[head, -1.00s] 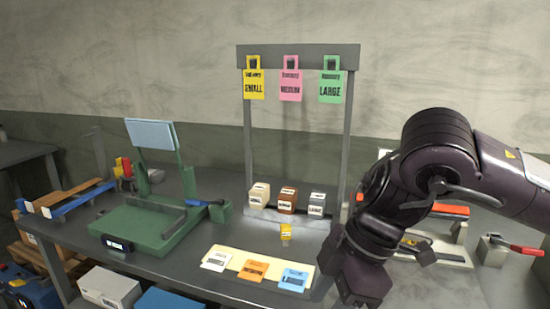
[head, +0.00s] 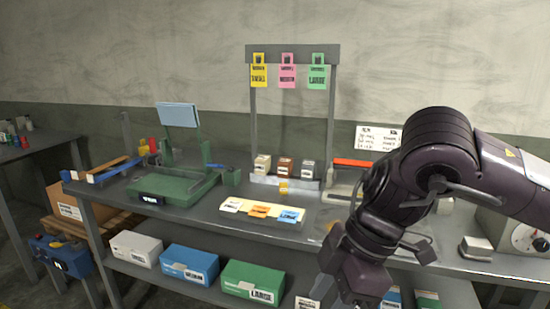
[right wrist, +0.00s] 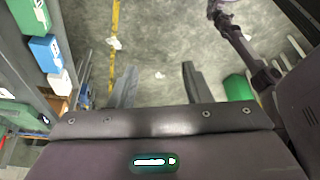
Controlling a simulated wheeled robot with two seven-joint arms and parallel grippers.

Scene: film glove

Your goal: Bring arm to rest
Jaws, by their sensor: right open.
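My right arm (head: 436,150) comes in from the right in the head view, bent downward in front of the workbench (head: 300,222). Its gripper end (head: 352,285) hangs low at the bottom of the head view, and its fingertips are cut off or hidden there. In the right wrist view my right gripper (right wrist: 155,85) is open, with its two fingers apart and nothing between them but concrete floor. My left gripper is not seen in the head view.
The bench holds a green machine (head: 175,190), small boxes (head: 285,168), cards on a pale mat (head: 290,214) and a grey dial unit (head: 520,235). A lower shelf carries a white box (head: 137,248), blue box (head: 190,264) and green box (head: 252,283). Open floor lies below the gripper.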

